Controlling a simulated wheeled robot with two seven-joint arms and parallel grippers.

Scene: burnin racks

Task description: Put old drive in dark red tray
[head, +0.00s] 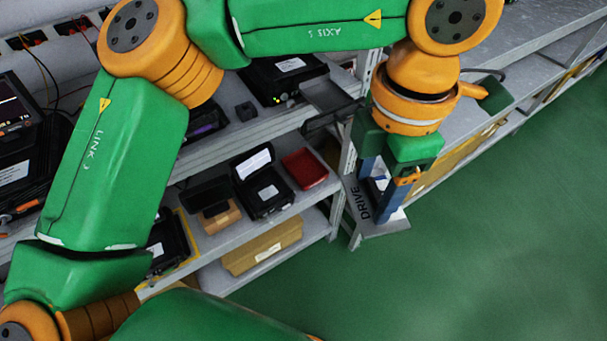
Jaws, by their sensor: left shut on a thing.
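The dark red tray (305,169) lies on the middle shelf, to the right of an open black case. It looks empty. My left gripper (389,198) points down, out in front of the rack's end and to the right of the tray. Its blue fingers are shut on a grey drive (362,207) with "DRIVE" in dark letters on its side. The fingers hide part of the drive. The drive hangs clear of the shelf, apart from the tray. My right gripper is not in view.
The open black case (263,186) and a small brown box (219,217) stand left of the tray. A cardboard box (262,248) is on the shelf below. A rack post (347,150) stands between tray and gripper. The green floor (480,250) is clear.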

